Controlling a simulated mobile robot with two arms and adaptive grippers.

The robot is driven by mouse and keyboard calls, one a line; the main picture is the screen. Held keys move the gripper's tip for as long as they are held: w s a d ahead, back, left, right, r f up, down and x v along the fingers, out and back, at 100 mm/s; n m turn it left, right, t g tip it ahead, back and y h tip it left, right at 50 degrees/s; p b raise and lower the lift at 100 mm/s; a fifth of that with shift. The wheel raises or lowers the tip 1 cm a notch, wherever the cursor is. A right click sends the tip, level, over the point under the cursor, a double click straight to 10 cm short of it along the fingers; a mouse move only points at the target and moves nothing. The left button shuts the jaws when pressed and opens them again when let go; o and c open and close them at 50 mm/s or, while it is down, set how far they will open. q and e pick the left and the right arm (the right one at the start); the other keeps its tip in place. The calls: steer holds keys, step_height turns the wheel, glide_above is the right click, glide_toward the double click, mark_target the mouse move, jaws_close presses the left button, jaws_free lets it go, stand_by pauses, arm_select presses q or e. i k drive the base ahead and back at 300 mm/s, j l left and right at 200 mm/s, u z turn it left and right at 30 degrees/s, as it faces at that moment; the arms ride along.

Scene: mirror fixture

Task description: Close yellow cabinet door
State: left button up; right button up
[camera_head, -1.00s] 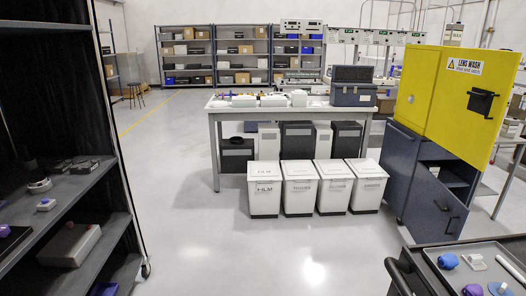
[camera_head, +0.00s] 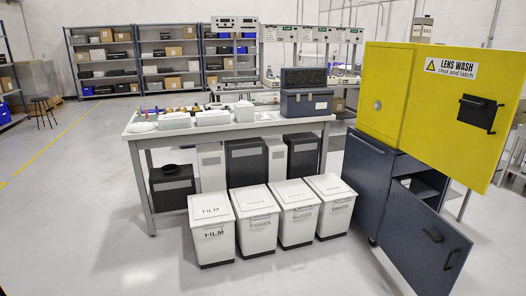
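The yellow cabinet (camera_head: 388,75) stands on a dark blue-grey cabinet at the right. Its yellow door (camera_head: 445,100) carries a "LENS WASH shut and latch" label (camera_head: 452,67) and a black latch handle (camera_head: 478,111). The door panel reaches out past the lower cabinet towards the right edge and looks swung open. The inside of the yellow cabinet is hidden. A small round fitting (camera_head: 378,104) shows on the yellow face at the left. Neither of my grippers is in view.
The lower blue-grey cabinet's door (camera_head: 425,240) also stands open, jutting towards me, with a shelf visible behind it. White lidded bins (camera_head: 212,230) stand before a workbench (camera_head: 140,128) left of the cabinet. The floor (camera_head: 90,200) at the left and front is clear.

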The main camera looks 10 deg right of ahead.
mark_target(465, 143)
steer(key=i+z, duration=0.35)
steer(key=z, duration=0.15)
steer(key=i+z, duration=0.3)
steer(key=z, duration=0.2)
steer(key=i+j+z, duration=0.25)
steer(key=z, duration=0.2)
steer(key=i, duration=0.05)
